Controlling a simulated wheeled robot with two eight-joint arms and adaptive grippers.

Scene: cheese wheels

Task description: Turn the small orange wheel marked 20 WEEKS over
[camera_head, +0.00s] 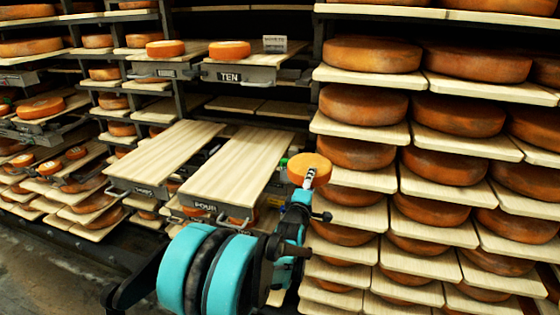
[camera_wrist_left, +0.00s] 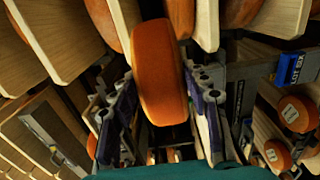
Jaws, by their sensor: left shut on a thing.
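A small orange wheel (camera_head: 308,165) is held up in the head view, in front of the right-hand rack and just right of the pulled-out boards. My left gripper (camera_head: 311,180) is shut on it. In the left wrist view the wheel (camera_wrist_left: 158,72) stands edge-on between the two fingers of the left gripper (camera_wrist_left: 160,100), its rim towards the camera. No 20 WEEKS marking can be read on it in either view. My right gripper is not in view.
Two bare boards, one labelled FOUR (camera_head: 237,165) and one left of it (camera_head: 165,155), stick out beside the held wheel. Small orange wheels (camera_head: 230,50) sit on boards above. Racks of large wheels (camera_head: 372,54) stand close on the right.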

